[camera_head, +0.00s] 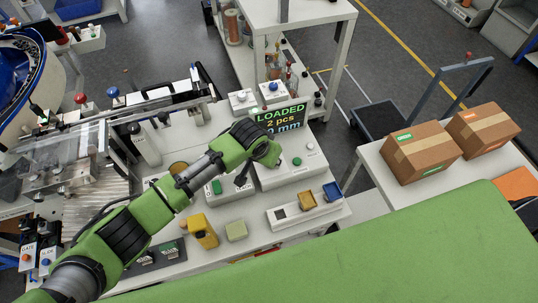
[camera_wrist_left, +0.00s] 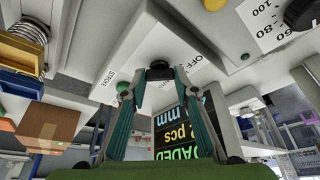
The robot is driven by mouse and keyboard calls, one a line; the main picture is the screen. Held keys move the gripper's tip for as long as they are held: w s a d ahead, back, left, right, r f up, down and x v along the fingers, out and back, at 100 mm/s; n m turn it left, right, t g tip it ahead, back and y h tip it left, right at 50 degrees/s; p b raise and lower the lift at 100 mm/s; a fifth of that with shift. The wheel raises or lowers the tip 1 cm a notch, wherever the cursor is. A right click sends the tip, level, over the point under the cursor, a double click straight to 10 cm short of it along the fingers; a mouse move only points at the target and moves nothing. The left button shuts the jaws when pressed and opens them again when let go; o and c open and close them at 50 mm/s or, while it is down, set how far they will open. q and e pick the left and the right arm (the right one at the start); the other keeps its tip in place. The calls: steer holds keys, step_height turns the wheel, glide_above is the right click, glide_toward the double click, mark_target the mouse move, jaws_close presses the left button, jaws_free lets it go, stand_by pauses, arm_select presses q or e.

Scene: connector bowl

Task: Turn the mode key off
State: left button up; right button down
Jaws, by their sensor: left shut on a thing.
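The mode key (camera_wrist_left: 160,66) is a small dark knob on the white control box, beside a printed OFF label (camera_wrist_left: 190,61) in the left wrist view. My left gripper (camera_wrist_left: 162,78) is shut on it, one teal finger on each side. In the head view my left gripper (camera_head: 243,178) points down at the control box (camera_head: 290,176), and the key is hidden there. The key's exact turn angle cannot be told. My right gripper is not in view.
A display (camera_head: 280,117) reading LOADED, 2 pcs stands behind the box. A yellow container (camera_head: 203,232) and a tray with small bins (camera_head: 283,212) are in front.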

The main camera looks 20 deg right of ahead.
arm_select(q)
steer(key=shift+n, duration=0.3)
steer(key=o, duration=1.1)
steer(key=v, duration=1.2)
steer(key=shift+d, duration=0.15)
steer(key=shift+s+f, duration=0.1)
steer(key=shift+s, duration=0.05)
